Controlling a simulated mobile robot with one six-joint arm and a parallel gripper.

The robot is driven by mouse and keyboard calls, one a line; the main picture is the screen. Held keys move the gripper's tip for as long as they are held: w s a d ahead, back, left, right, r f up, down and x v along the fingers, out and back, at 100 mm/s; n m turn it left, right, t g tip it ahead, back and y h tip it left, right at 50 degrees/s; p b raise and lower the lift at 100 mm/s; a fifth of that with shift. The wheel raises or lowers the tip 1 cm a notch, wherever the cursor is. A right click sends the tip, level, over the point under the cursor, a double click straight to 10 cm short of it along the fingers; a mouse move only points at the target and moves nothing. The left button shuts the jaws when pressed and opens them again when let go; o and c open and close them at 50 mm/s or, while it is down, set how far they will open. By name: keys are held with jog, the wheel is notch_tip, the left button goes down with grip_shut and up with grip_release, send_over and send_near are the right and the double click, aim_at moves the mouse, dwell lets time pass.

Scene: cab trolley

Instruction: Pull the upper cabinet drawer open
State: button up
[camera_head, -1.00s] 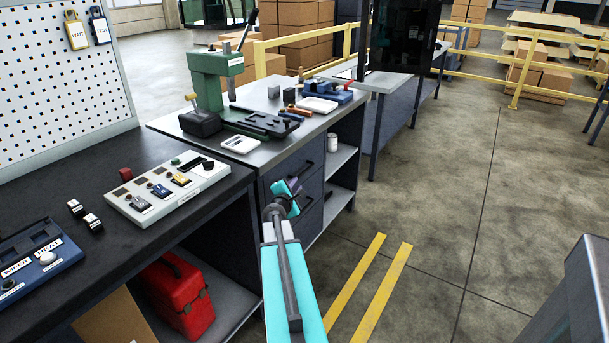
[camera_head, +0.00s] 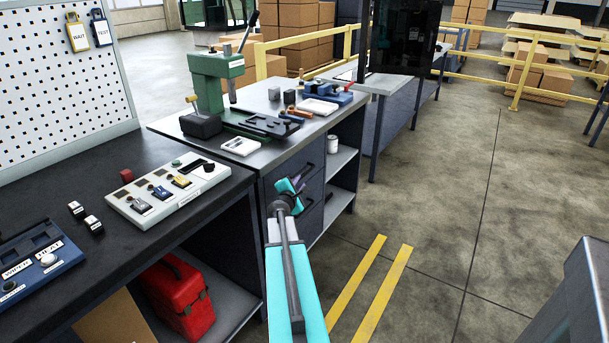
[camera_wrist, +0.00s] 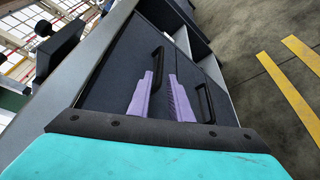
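The cabinet's dark upper drawer (camera_head: 316,158) sits under the grey worktop, and its front looks flush with the cabinet. In the wrist view the upper drawer's black bar handle (camera_wrist: 158,59) is just beyond my fingertips, roughly in line with the gap between them. The lower drawer's handle (camera_wrist: 205,103) lies to the right of my fingers. My gripper (camera_head: 300,184) is in front of the drawers, partly hiding them in the head view. Its purple fingers (camera_wrist: 160,76) are apart with nothing between them. Whether a fingertip touches the handle is unclear.
A green press (camera_head: 215,80) and small tools stand on the worktop (camera_head: 265,105). Open shelves (camera_head: 340,160) are right of the drawers. A black bench (camera_head: 150,235) with a red toolbox (camera_head: 178,297) below stands at left.

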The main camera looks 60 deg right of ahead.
aim_at(303, 176)
jog(key=shift+p+x, duration=0.65)
jog(key=shift+x, duration=4.8)
grip_shut()
jog(key=shift+w+a, duration=0.1)
jog(key=shift+a, duration=0.15)
jog(key=shift+d+f, duration=0.1)
jog(key=shift+d, duration=0.05)
